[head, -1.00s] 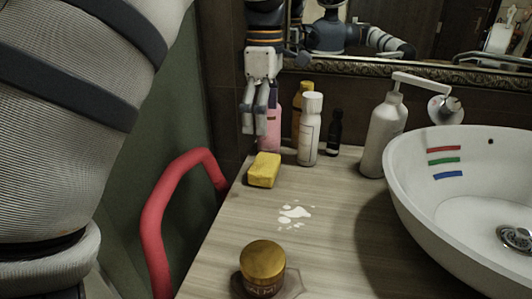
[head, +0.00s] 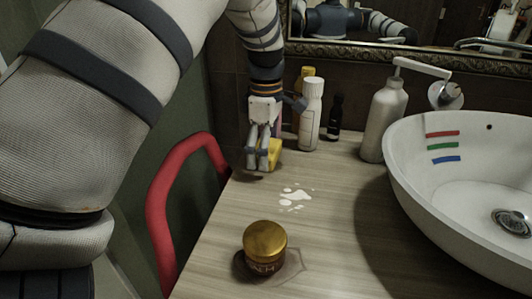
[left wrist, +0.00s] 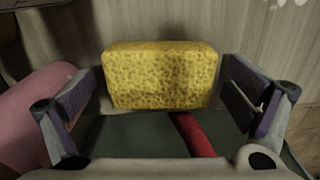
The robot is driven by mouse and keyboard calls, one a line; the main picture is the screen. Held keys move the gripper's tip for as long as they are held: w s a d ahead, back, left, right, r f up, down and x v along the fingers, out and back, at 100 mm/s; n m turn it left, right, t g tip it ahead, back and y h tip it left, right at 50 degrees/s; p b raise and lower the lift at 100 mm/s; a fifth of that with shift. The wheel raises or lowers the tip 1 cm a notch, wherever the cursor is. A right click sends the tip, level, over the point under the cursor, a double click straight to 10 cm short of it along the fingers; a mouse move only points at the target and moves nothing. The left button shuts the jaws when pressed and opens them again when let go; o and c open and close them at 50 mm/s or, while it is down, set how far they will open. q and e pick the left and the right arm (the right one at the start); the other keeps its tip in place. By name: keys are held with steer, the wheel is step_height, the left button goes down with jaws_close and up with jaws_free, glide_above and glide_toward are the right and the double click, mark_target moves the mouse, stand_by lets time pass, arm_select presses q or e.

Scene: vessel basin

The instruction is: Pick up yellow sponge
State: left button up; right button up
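The yellow sponge (head: 274,153) lies on the wooden counter (head: 330,190) near its left edge, partly hidden behind my left gripper (head: 259,162) in the head view. In the left wrist view the sponge (left wrist: 162,76) sits between the two fingers of my left gripper (left wrist: 160,100). The fingers are spread, with a gap showing on each side of the sponge. My right gripper is in neither view.
A pink bottle (left wrist: 40,115) lies close beside the left finger in the wrist view. A white bottle (head: 311,115), a dark bottle (head: 335,118) and a soap dispenser (head: 384,122) stand behind. A gold-lidded jar (head: 265,242) is in front; a white basin (head: 465,190) is right.

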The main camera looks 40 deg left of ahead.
arm_select(q)
steer(key=c, duration=0.6)
